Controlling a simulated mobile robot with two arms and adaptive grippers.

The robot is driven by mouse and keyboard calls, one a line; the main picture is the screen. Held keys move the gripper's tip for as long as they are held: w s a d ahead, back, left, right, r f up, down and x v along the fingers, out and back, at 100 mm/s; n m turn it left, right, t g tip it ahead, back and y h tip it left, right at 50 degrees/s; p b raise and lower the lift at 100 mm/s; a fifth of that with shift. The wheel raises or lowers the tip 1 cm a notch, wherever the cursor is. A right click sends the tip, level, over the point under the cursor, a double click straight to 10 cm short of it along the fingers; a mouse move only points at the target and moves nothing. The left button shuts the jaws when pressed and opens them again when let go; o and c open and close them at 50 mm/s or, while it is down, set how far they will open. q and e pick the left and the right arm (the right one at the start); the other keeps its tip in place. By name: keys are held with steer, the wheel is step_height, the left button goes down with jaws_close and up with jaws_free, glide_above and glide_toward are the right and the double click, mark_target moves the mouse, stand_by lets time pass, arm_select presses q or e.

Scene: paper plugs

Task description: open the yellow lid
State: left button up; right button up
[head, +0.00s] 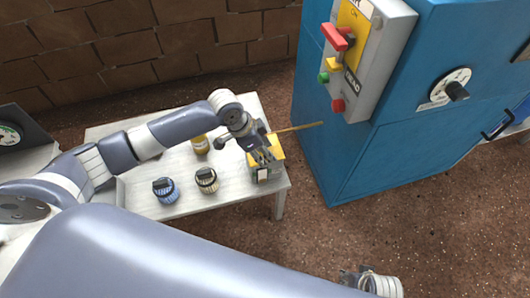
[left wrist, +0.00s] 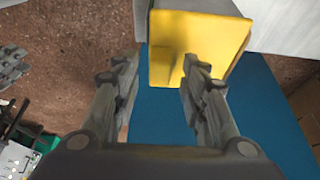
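The yellow lid (left wrist: 215,35) fills the upper middle of the left wrist view as a square panel on a pale box, with a small yellow tab (left wrist: 174,68) standing from it. In the head view the yellow lid (head: 277,147) is partly hidden by my left gripper (head: 264,155), which is over the box (head: 265,174) at the table's right end. In the left wrist view my left gripper (left wrist: 160,75) is open, fingers apart; the right fingertip overlaps the tab's side, contact unclear. My right gripper (head: 352,277) is low in the head view, away from the box; its opening is unclear.
A white table (head: 228,205) holds a blue-striped jar (head: 166,192), a dark-and-cream jar (head: 206,181) and a yellow container (head: 200,145). A thin tan rod (head: 300,127) shows near the left gripper. A blue cabinet (head: 345,160) with a switch panel stands to the right.

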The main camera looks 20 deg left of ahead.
arm_select(q)
steer(key=shift+w+d+f, duration=0.1)
steer(key=shift+d+f, duration=0.05)
steer(key=shift+f, duration=0.15)
arm_select(e)
steer(key=shift+r, duration=0.25)
arm_select(q)
steer(key=shift+c, duration=0.2)
jaws_close()
steer(key=shift+r, duration=0.15)
arm_select(e)
steer(key=shift+w+a, duration=0.1)
